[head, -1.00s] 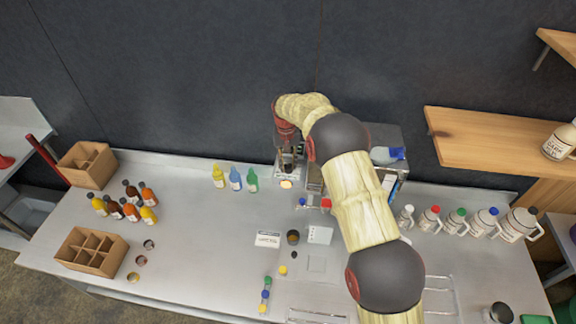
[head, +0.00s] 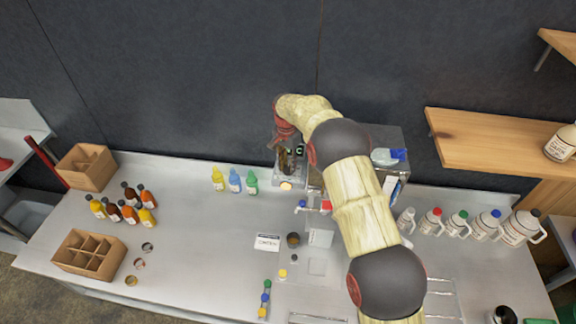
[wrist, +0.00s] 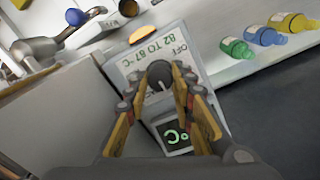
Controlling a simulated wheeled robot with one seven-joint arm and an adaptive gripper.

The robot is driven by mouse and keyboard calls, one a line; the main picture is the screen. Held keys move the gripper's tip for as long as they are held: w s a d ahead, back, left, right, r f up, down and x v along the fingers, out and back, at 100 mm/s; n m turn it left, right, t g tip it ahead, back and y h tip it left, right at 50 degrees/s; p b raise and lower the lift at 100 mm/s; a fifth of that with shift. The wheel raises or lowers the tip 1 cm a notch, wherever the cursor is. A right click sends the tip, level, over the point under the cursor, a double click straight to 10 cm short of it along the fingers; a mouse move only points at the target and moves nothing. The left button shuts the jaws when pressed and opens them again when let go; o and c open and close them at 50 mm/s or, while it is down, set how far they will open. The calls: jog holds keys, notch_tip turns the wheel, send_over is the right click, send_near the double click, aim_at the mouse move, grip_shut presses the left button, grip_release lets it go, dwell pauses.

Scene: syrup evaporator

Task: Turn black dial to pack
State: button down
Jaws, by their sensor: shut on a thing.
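The black dial (wrist: 159,74) sits on a pale control panel (wrist: 124,68) in the wrist view. Upside-down print beside it reads "OFF" and "82 TO 87°C"; I cannot make out the word "pack". A light pointer mark shows on the dial, partly between the fingers. My gripper (wrist: 158,84) is shut on the dial, one finger on each side. A dark display (wrist: 175,136) with a green "°C" lies behind the fingers, partly hidden. In the head view my gripper (head: 286,152) is at the controller, where the dial is hidden.
An amber lamp (wrist: 143,34) sits at the panel's end. Green (head: 251,182), blue (head: 235,180) and yellow (head: 218,179) bottles stand left of the controller. The steel evaporator (head: 388,140) stands close on the right, partly behind my arm.

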aim_at(287, 167)
jog(key=shift+r, duration=0.1)
dwell(0.3)
jog(key=c, duration=1.5)
grip_release()
notch_tip(287, 167, up, 12)
jog(key=shift+w+a, duration=0.2)
